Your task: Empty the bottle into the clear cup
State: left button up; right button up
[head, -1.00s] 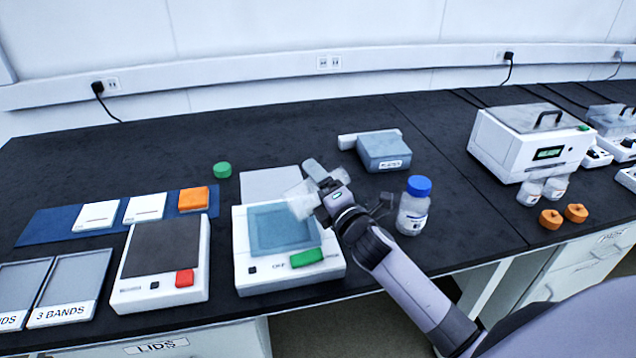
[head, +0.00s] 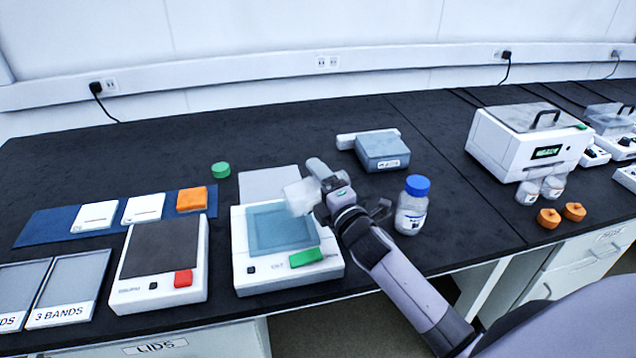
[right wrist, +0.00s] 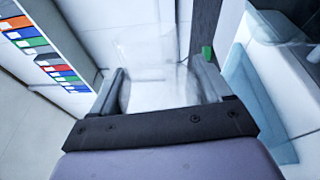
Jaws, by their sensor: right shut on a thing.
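My right gripper (head: 333,193) is shut on a translucent, pale bottle (head: 298,196). The bottle is tilted and held above the right side of a blue see-through square vessel (head: 272,230), which sits on a white device with a green button (head: 306,257). In the right wrist view the bottle (right wrist: 158,88) is between the two fingers, whitish at its near end and clear beyond, and the blue vessel (right wrist: 262,105) stands to the right. I cannot tell whether liquid is flowing. No clearly separate clear cup shows; the blue vessel may be it. My left gripper is out of view.
A green cap (head: 221,170) lies on the black bench behind the device. A blue-capped bottle (head: 412,206) stands close right of my arm. A second white device (head: 160,250) with a red button is to the left. A grey-blue box (head: 383,151) is behind.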

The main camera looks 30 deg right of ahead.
jog(key=shift+d+m, duration=0.1)
jog(key=shift+m, duration=0.5)
jog(key=shift+d+m, duration=0.2)
jog(key=shift+m, duration=0.4)
jog(key=shift+p, duration=0.3)
jog(key=shift+d+m, duration=0.15)
jog(key=shift+m, duration=0.45)
jog(key=shift+d+m, duration=0.2)
jog(key=shift+m, duration=0.4)
